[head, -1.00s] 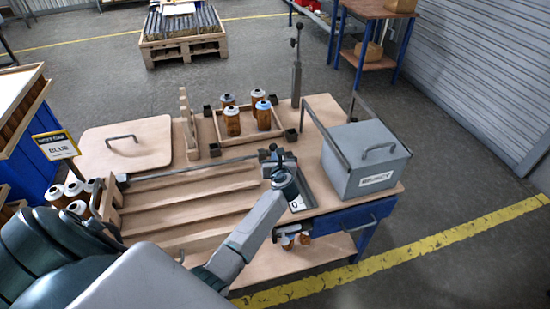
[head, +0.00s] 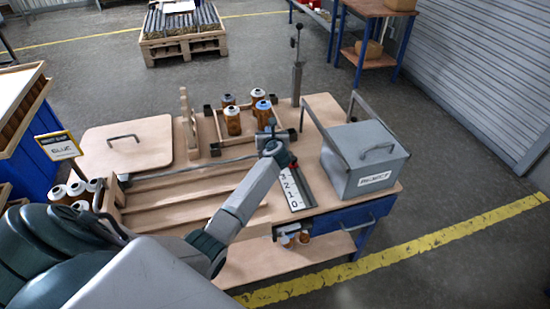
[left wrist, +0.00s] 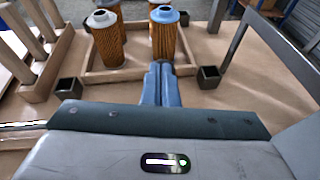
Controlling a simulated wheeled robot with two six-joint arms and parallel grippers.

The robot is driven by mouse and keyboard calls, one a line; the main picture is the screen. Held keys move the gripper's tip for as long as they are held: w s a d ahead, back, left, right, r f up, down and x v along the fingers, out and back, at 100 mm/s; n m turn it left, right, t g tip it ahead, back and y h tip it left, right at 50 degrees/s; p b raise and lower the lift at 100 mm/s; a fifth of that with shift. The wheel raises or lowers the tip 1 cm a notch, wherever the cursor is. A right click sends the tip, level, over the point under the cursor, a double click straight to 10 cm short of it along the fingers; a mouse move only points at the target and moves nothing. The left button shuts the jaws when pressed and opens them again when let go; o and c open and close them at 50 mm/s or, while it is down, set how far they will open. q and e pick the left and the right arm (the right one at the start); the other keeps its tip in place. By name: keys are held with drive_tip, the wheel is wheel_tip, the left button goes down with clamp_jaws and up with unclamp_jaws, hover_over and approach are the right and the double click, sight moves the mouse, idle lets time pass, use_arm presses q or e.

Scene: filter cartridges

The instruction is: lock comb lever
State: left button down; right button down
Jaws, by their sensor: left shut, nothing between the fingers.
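My left gripper (head: 270,126) is shut and empty, its fingers held above the bench near the front edge of the small cartridge tray. In the left wrist view, its blue fingers (left wrist: 158,80) are together and point toward that tray. A wooden comb-like piece with upright prongs (head: 187,122) stands left of the tray; it also shows in the left wrist view (left wrist: 28,45). A long thin metal rod (head: 190,164) lies across the slatted wooden rack (head: 165,200). I cannot tell whether the rod is the comb lever. My forearm hides part of the rack. My right gripper is not in view.
A numbered scale (head: 294,190) with a red marker (head: 292,163) lies beside my wrist. A grey lidded box (head: 365,160) stands right of it. The wooden tray (head: 228,146) holds several cartridges. A grey post (head: 297,84) stands behind. A handled board (head: 100,151) lies left.

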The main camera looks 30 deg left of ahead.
use_arm(q)
drive_tip(key=w+a, duration=0.2)
drive_tip(key=a+b, duration=0.1)
drive_tip(key=shift+w+a+r, duration=0.2)
drive_tip(key=shift+w+r, duration=0.05)
drive_tip(key=shift+w, duration=0.15)
drive_tip(key=shift+r+b+x, duration=0.2)
drive_tip(key=shift+b+x, duration=0.3)
drive_tip(key=shift+x, duration=0.85)
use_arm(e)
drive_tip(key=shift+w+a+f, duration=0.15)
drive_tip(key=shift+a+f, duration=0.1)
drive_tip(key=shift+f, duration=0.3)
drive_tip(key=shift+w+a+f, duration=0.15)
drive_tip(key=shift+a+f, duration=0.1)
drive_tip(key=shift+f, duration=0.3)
use_arm(q)
drive_tip(key=shift+a, duration=0.15)
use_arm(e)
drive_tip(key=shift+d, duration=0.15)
